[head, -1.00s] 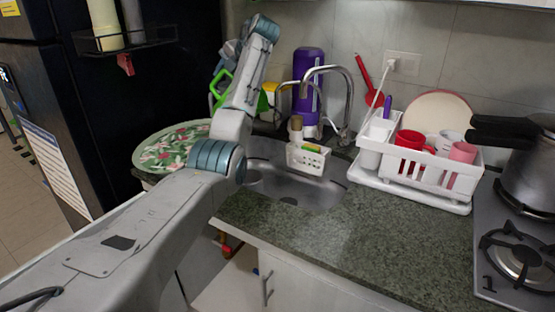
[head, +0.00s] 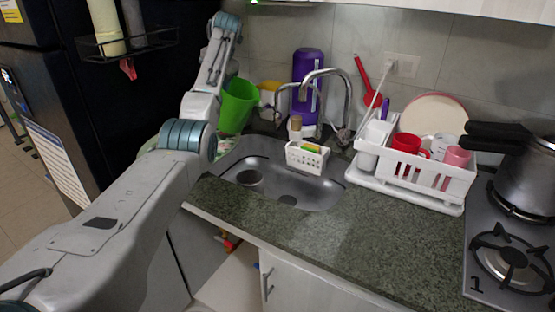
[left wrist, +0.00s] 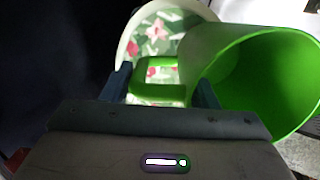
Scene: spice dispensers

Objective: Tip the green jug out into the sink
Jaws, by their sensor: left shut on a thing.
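The green jug (head: 237,107) is left of the sink in the head view, near the back wall, a little tilted. My left gripper (left wrist: 162,93) is shut on the jug's green handle (left wrist: 158,92) in the left wrist view; in the head view the arm hides the fingers. The jug's wide mouth (left wrist: 262,85) faces right in the wrist view; its inside looks green, and I cannot tell what it holds. My right gripper is not in view.
A curved faucet (head: 347,95) and a white sponge caddy (head: 307,157) stand at the sink's back. A purple bottle (head: 307,75) is behind. A dish rack (head: 425,170) stands right. A floral round tray (left wrist: 155,40) lies by the jug. The front counter (head: 300,240) is clear.

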